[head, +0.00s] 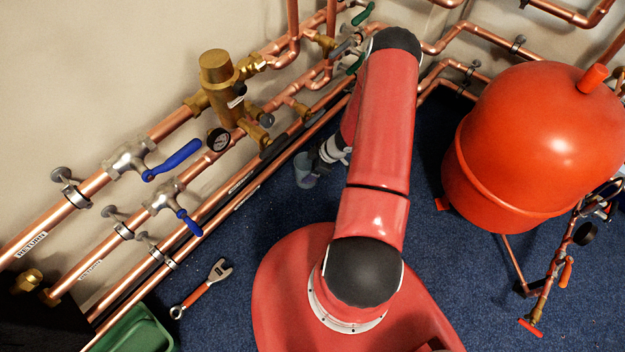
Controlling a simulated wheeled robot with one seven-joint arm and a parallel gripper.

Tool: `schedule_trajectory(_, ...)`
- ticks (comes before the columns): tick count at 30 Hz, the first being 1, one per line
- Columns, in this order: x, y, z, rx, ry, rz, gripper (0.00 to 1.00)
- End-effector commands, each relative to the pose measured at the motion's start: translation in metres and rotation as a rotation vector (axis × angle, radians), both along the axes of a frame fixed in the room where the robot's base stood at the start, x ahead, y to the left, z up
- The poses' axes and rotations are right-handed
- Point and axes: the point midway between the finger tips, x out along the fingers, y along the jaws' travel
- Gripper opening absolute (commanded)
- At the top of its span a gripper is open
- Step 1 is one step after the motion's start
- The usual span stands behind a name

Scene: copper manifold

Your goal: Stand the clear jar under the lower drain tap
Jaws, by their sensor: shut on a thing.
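The clear jar (304,172) looks like a small bluish see-through cup, close to the lower copper pipes along the wall. My gripper (317,166) is at its right side and is shut on it; my arm hides part of the wrist and the fingers are small. I cannot tell whether the jar touches the floor. Brass fittings (262,119) stick out of the pipes above and left of the jar, and another brass stub (301,109) is above it. I cannot tell which one is the lower drain tap.
A large red tank (530,140) stands to the right on blue carpet (260,240). Pipes with blue lever valves (172,160) run along the left wall. A wrench (203,287) and a green bin (132,332) are at lower left.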

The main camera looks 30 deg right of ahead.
Motion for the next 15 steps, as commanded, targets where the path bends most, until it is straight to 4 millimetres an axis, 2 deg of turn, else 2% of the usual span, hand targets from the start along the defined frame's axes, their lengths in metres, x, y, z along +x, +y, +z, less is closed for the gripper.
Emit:
schedule_trajectory(1, 0.0, 0.001, -0.01, 0.002, 0.001, -0.002, 0.47)
schedule_trajectory(8, 0.0, 0.001, -0.027, 0.001, -0.001, 0.0, 0.47)
schedule_trajectory(12, 0.0, 0.0, -0.049, 0.001, 0.0, -0.002, 0.47)
schedule_trajectory(15, 0.0, 0.001, -0.056, 0.001, -0.001, -0.001, 0.47)
